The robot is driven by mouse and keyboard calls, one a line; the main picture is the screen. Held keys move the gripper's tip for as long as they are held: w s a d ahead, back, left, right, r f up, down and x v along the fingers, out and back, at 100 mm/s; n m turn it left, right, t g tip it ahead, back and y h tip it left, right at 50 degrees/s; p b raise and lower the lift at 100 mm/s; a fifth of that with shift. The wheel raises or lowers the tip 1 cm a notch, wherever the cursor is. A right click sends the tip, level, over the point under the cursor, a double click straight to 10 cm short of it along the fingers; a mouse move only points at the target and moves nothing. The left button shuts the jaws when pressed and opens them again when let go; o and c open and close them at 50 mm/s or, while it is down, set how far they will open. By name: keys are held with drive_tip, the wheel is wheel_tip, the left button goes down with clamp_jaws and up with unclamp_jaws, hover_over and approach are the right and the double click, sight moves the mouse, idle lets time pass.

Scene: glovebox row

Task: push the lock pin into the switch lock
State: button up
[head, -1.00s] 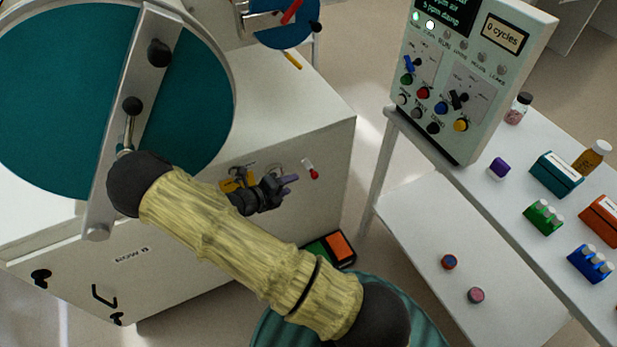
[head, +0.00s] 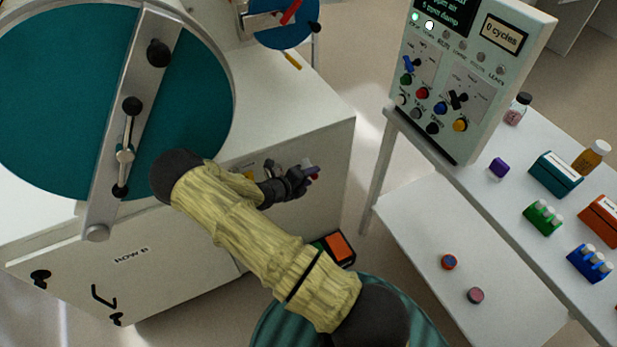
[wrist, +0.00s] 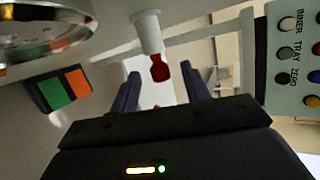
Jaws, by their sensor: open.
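A small red part (wrist: 160,68) projects from a white cylinder (wrist: 149,33) in the wrist view. It looks like the lock pin at its lock, but I cannot tell how deep it sits. My gripper (wrist: 161,82) is open, its two purple fingers on either side of the red part's line, with no clear contact. In the head view my gripper (head: 311,171) is at the side face of the white cabinet (head: 300,135) and hides most of the red part. A yellow part (head: 250,174) on that face is mostly hidden behind my arm.
A round shiny metal part (wrist: 45,30) is close at upper left in the wrist view. A green and orange box (wrist: 64,90) is below it. The control panel (head: 455,80) stands on the white bench (head: 440,165) at right. Open floor lies between cabinet and bench.

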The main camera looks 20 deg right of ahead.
clamp_jaws()
drive_tip(key=shift+s+p, duration=1.3)
drive_tip(key=shift+s, duration=1.2)
idle(1.1)
drive_tip(key=shift+s+d+p, duration=0.15)
drive_tip(key=shift+s+p, duration=1.3)
drive_tip(key=shift+s, duration=0.95)
drive_tip(key=w+a+r+n+t+y, duration=0.2)
drive_tip(key=a+r, duration=0.6)
drive_tip(key=a, duration=0.5)
drive_tip(key=shift+w+a+r+n+t, duration=0.15)
drive_tip(key=shift+w+a+n+t, duration=0.15)
drive_tip(key=shift+n+t, duration=0.4)
